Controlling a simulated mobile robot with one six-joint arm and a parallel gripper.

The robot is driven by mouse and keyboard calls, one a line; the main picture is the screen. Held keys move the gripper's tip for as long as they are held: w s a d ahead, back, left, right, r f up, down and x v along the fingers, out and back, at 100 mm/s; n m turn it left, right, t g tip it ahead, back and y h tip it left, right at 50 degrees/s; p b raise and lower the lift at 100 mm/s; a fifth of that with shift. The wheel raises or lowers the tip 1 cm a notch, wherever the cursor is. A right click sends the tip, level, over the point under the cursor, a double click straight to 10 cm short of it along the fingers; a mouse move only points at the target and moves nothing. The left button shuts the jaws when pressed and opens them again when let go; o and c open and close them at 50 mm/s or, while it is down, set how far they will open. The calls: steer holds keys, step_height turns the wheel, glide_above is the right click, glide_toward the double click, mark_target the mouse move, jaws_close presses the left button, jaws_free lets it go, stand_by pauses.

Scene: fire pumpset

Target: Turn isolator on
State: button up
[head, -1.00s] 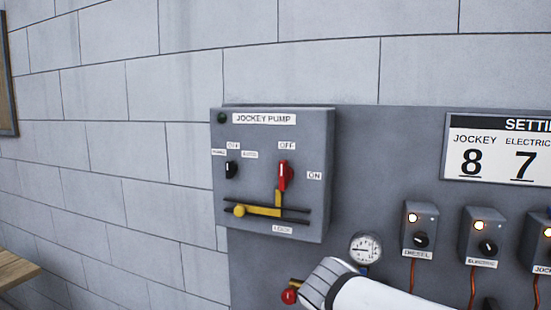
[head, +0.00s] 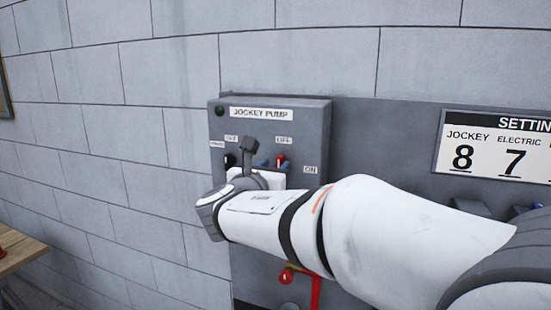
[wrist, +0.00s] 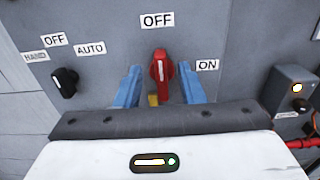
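The red isolator handle (wrist: 161,70) is on the grey jockey pump panel (head: 318,135), upright under the OFF label (wrist: 157,20), with the ON label (wrist: 207,65) to its right. My gripper (wrist: 160,82) is open, with one blue finger on each side of the handle and a gap on both sides. A bit of the yellow lock slider (wrist: 153,100) shows below the handle; the rest is hidden behind my gripper.
A black selector knob (wrist: 65,82) with HAND, OFF and AUTO labels is left of the handle. A grey box with a lit lamp (wrist: 297,88) stands at the right. A settings sign (head: 495,150) is on the backboard. A wooden table (head: 18,252) is at the far left.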

mark_target(279, 163)
steer(key=shift+p+x, duration=0.35)
steer(key=shift+x, duration=1.2)
steer(key=shift+s, duration=0.1)
steer(key=shift+c, duration=0.3)
steer(key=c, duration=0.6)
steer(key=shift+f, duration=0.15)
jaws_close()
